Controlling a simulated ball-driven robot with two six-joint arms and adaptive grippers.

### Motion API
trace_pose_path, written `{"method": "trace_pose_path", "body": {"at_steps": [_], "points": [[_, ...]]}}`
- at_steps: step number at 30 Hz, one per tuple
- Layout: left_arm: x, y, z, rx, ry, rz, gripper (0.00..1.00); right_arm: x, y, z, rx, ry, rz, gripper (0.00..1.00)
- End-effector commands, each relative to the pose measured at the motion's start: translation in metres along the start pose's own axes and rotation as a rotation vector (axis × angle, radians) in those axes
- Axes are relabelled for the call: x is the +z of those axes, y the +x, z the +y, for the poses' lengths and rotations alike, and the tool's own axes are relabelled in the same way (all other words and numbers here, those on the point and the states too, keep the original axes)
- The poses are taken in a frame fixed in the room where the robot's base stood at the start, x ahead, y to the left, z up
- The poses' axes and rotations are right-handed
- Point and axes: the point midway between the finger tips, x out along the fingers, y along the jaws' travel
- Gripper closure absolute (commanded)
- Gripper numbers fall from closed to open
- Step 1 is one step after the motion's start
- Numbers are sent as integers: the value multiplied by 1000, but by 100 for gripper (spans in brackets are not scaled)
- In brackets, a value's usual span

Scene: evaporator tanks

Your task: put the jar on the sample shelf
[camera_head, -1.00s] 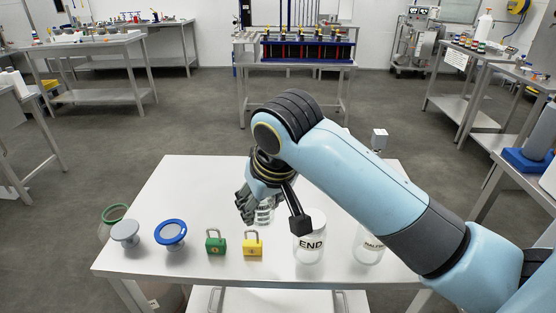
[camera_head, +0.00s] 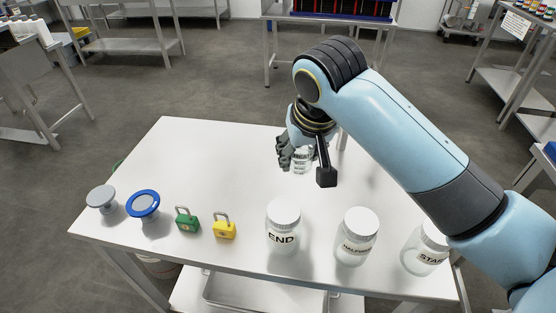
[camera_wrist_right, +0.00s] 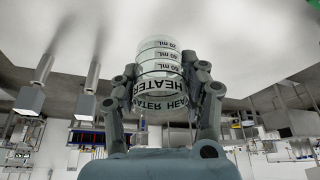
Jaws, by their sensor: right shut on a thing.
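My right gripper (camera_head: 296,155) is shut on a clear graduated container (camera_wrist_right: 162,55) marked HEATER, with mL lines. In the wrist view the fingers of my right gripper (camera_wrist_right: 165,92) close on it from both sides. In the head view the gripper is above the far part of the white table (camera_head: 200,160), and the container shows only partly below the fingers. White-lidded clear jars stand upright along the near right edge: END (camera_head: 283,230), HALFWAY (camera_head: 355,238) and START (camera_head: 425,252), the last partly behind my arm. I cannot tell which place is the sample shelf. My left gripper is not in view.
A grey disc-topped piece (camera_head: 102,199), a blue-ringed piece (camera_head: 144,206), a green padlock (camera_head: 187,220) and a yellow padlock (camera_head: 224,227) sit at the table's near left. A metal tray (camera_head: 265,295) lies below the table. The tabletop's middle left is clear.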

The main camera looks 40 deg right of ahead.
Motion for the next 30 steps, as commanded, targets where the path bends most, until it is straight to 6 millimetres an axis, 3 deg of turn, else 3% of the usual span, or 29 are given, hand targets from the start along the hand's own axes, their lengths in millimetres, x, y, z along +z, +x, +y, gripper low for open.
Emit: {"method": "trace_pose_path", "body": {"at_steps": [9,15,23,30], "points": [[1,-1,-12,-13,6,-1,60,-21,52,-59,-6,1,-2,100],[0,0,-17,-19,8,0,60,-32,81,-87,-3,1,0,100],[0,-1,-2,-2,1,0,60,-26,104,-93,0,-2,-3,100],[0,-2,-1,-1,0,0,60,-19,124,-93,-2,0,2,100]]}}
